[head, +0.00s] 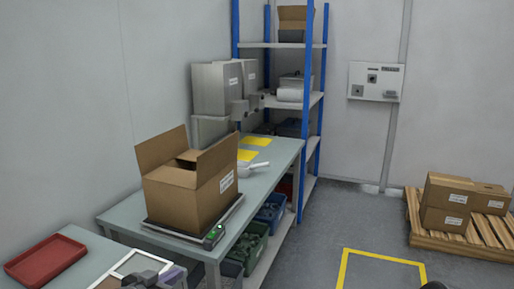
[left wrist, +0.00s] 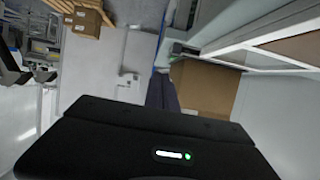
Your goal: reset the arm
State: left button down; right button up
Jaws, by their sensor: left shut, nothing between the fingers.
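My left gripper (head: 155,279) shows at the bottom edge of the head view, over the near table by a white-framed panel. In the left wrist view its dark fingers (left wrist: 162,92) are together with nothing between them. The fingers stick out past the black wrist housing, in front of an open cardboard box. A dark piece at the bottom right edge of the head view may be part of my right arm; its jaws cannot be made out.
An open cardboard box (head: 185,195) stands on a scale on the long table (head: 285,152). A red tray (head: 45,260) lies on the near table. Blue-post shelves (head: 322,95) stand behind. Boxes sit on a pallet (head: 450,240) at right. The floor between is clear.

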pick_arm(q)
jog(key=s+d+f+n+g+p, duration=0.1)
jog(key=s+d+f+n+g, duration=0.15)
jog(key=f, duration=0.45)
jog(key=s+d+f+n+g+y, duration=0.1)
jog(key=s+f, duration=0.3)
jog(key=f, duration=0.2)
jog(key=s+d+f+n+g+p, duration=0.1)
jog(key=s+f+n+g, duration=0.15)
jog(key=f, duration=0.45)
jog(key=s+d+f+g+p, duration=0.1)
jog(key=s+d+f+g, duration=0.2)
jog(key=s+f, duration=0.3)
jog(key=s+d+f+g+p, duration=0.1)
jog(key=s+d+f+g, duration=0.2)
jog(key=s, duration=1.3)
jog(key=d+f, duration=0.3)
jog(key=shift+d, duration=0.2)
pick_arm(e)
jog(key=r, duration=0.4)
jog(key=shift+w, duration=0.25)
pick_arm(q)
jog(key=shift+w, duration=0.1)
dwell(1.7)
